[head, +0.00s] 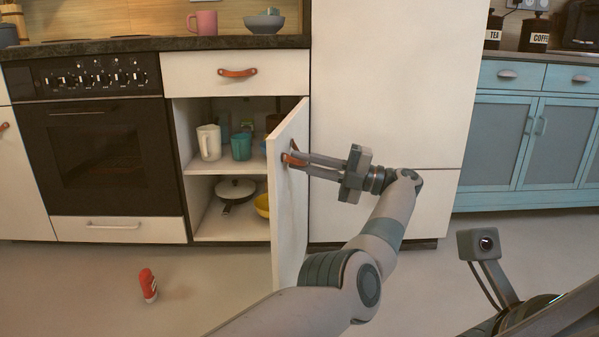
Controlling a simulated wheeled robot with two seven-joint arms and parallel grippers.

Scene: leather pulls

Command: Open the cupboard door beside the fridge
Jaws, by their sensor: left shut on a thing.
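The white cupboard door (290,216) stands well open, swung out from the cabinet beside the tall white fridge (395,75). Its hinge side is next to the fridge and its free edge points toward me. The fingers partly hide the pull. My right gripper does not show.
The cupboard shelves hold a cream jug (209,142), a teal cup (241,147), a pan (236,189) and a yellow bowl (262,205). A black oven (100,160) is at left. A red object (147,285) lies on the otherwise clear floor. Blue cabinets (500,135) stand at right.

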